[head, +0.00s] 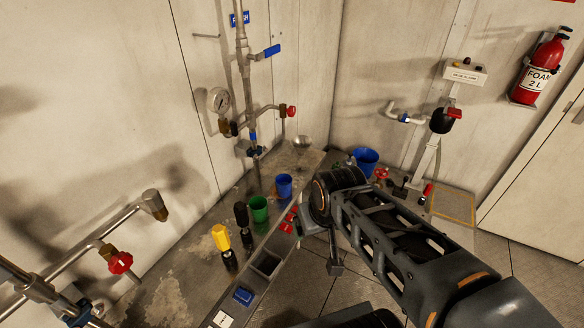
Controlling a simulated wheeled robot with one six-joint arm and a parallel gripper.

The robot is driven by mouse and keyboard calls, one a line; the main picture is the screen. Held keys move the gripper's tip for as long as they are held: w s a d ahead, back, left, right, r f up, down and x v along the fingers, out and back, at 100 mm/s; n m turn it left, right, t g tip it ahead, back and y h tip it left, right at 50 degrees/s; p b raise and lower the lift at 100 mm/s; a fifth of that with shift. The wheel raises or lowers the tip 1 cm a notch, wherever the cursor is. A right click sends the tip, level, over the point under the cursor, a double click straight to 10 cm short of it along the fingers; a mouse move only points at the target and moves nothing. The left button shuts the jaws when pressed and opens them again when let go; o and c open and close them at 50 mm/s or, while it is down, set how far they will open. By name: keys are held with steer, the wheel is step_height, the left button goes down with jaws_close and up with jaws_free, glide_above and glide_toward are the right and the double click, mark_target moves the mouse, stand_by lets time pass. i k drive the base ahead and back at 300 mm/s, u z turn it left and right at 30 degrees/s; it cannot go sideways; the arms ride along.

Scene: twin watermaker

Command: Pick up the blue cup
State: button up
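The blue cup (284,187) stands upright on the worn counter, to the right of and a little behind a green cup (259,209). My arm comes in from the lower right, and its dark joint is just right of the blue cup in the picture. My gripper (335,266) seems to be the small dark part hanging below that joint, apart from the cup. Its fingers are too small and hidden to tell whether they are open. Nothing is seen touching the blue cup.
Yellow (221,238) and black-handled (241,215) tools stand left of the cups. Red pieces (289,222) and an open dark bin (266,263) are along the counter's front. Pipes with a blue-handled valve (272,50) rise behind. A blue bucket (366,160) is partly behind my arm.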

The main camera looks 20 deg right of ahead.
mark_target(283, 181)
steer(key=u, duration=0.05)
steer(key=k, duration=0.5)
steer(key=u, duration=0.65)
steer(key=i, duration=0.8)
steer(key=z, duration=0.15)
